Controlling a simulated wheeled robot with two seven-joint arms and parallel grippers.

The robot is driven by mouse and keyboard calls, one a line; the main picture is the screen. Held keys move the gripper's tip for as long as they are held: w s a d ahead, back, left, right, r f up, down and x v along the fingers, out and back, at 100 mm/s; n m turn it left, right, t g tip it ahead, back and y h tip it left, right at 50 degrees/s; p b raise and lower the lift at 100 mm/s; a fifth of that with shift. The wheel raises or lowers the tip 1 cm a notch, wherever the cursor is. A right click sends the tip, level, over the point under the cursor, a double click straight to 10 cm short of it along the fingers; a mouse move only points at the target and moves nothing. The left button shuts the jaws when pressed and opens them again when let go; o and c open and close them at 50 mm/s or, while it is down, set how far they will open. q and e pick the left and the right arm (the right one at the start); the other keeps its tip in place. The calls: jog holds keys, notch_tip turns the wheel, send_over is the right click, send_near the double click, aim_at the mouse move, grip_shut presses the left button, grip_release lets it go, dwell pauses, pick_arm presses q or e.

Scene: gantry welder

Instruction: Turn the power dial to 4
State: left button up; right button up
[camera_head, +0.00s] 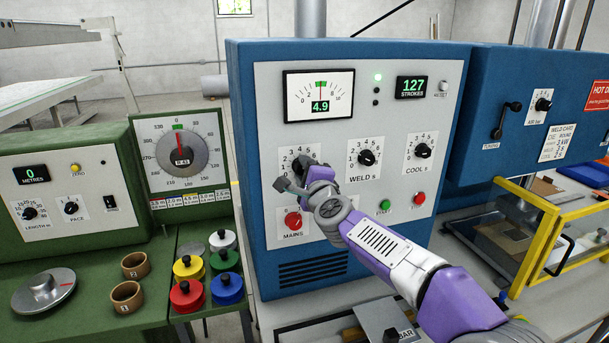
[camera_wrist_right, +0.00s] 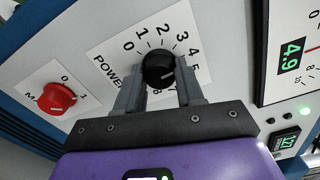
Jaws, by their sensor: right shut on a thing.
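The power dial is a black round knob on a white scale plate on the welder's grey front panel. It shows in the right wrist view (camera_wrist_right: 158,68), with numbers around it and the word POWER beside it. In the head view the dial (camera_head: 304,161) is partly hidden by my right gripper (camera_head: 298,174). The right gripper's two grey fingers (camera_wrist_right: 160,84) are on either side of the knob, shut on it. The knob's pointer is too unclear to read against the numbers. My left gripper is not in view.
The red mains knob (camera_head: 293,222) is just below the power dial. The weld dial (camera_head: 366,158) and cool dial (camera_head: 422,151) are to its right. The meter (camera_head: 319,96) above reads 4.9, and a green lamp (camera_head: 378,77) is lit. A strokes counter (camera_head: 411,87) shows 127.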

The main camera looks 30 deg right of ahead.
jog(key=shift+m, duration=0.3)
jog(key=o, duration=1)
jog(key=shift+o, duration=0.2)
jog(key=v, duration=0.7)
jog(key=shift+s, duration=0.25)
